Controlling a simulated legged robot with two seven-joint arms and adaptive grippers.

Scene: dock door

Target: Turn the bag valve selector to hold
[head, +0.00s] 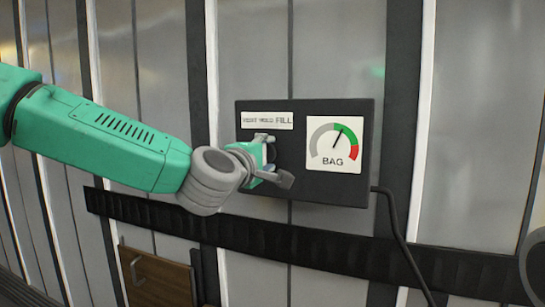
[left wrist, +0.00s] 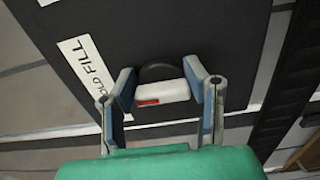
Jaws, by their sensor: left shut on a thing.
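The bag valve selector is a white handle with a red mark (left wrist: 160,93) on a dark round base, seen in the left wrist view. My left gripper (head: 270,165) is shut on it, with one blue-padded finger on each side. In the head view the gripper mostly hides the selector. A white label (head: 266,120) above it reads VENT, HOLD, FILL; part of it shows in the left wrist view (left wrist: 90,70). I cannot tell which word the selector points to. My right gripper is out of view.
The dark control box (head: 305,192) carries a BAG gauge (head: 333,145), its needle just right of upright, at the green band. A black cable (head: 403,240) hangs from its right side. A dark horizontal rail (head: 330,252) runs below. A brown wooden panel (head: 157,278) stands lower left.

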